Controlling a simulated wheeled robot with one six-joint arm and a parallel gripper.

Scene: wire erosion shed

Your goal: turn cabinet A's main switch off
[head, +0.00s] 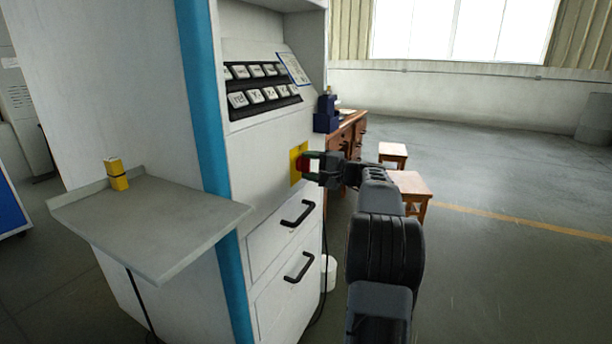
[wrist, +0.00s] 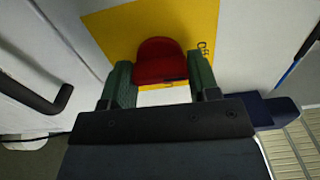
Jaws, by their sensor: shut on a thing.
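The main switch is a red knob (head: 303,163) on a yellow plate (head: 294,177) on the front of the white cabinet (head: 262,190). In the wrist view the red knob (wrist: 160,61) sits between my two green-padded fingers, in front of the yellow plate (wrist: 112,28). My gripper (head: 308,165) is shut on the knob, with a finger on either side.
Two black drawer handles (head: 298,213) stick out below the switch. A grey side shelf (head: 165,225) holds a yellow block (head: 117,174). A keypad (head: 262,92) is above. A wooden desk (head: 343,135) and stools (head: 408,184) stand behind my arm. The floor at right is clear.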

